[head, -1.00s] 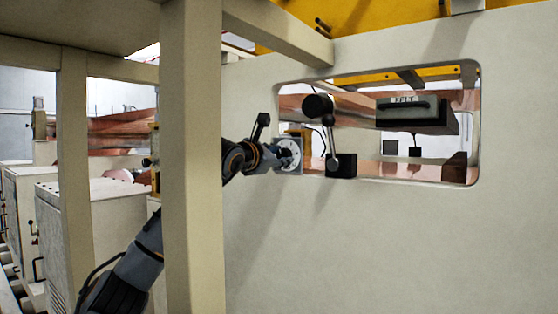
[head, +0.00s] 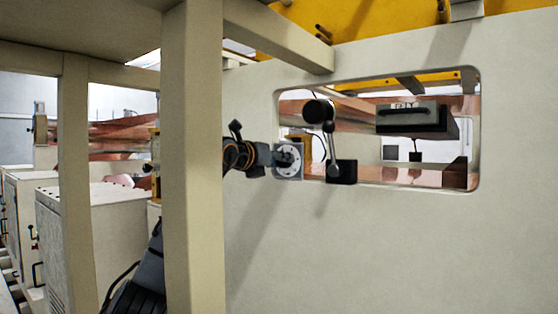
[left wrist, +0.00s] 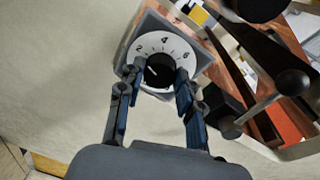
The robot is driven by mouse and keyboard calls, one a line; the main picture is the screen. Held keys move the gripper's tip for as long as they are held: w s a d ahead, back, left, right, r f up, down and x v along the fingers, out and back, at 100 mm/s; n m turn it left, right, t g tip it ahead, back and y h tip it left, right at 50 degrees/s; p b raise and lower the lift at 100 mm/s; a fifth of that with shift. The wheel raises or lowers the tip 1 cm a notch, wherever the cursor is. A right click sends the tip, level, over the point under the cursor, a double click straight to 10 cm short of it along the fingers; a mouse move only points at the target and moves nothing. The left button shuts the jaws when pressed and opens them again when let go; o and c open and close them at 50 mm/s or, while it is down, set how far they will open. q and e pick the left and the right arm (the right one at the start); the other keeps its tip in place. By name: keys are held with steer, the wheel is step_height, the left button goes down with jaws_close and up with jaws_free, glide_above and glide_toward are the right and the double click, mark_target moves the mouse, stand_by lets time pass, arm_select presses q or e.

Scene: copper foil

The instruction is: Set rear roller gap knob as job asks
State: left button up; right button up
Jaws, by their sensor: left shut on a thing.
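The roller gap knob is a black knob (left wrist: 159,71) on a white numbered dial (left wrist: 178,44) showing 2, 4 and 6, mounted on a grey square plate. The knob's white pointer line points up and left, near the 2 side. My left gripper (left wrist: 157,78) is shut on the knob, a finger on each side. In the head view the left gripper (head: 290,157) reaches the dial (head: 287,173) at the left edge of the window opening. The dial's numbers are too small to read there. My right gripper is not in view.
A dark box with a handle (head: 412,116) hangs in the window. A beige post (head: 192,160) stands in front of my left arm.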

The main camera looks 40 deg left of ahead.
arm_select(q)
steer(key=n, duration=0.3)
steer(key=n+h, duration=0.1)
steer(key=n, duration=0.3)
steer(key=n+h+p, duration=0.1)
steer(key=n, duration=0.3)
steer(key=shift+s+a, duration=0.1)
steer(key=shift+a, duration=0.15)
steer(key=shift+r+t, duration=0.1)
steer(key=shift+t, duration=0.2)
steer(key=o, duration=1.2)
steer(key=shift+s+d+r, duration=0.1)
steer(key=shift+s+r, duration=0.1)
steer(key=shift+s, duration=2.8)
steer(key=shift+s+d+r, duration=0.1)
steer(key=shift+s+r, duration=0.05)
steer(key=shift+s, duration=2.8)
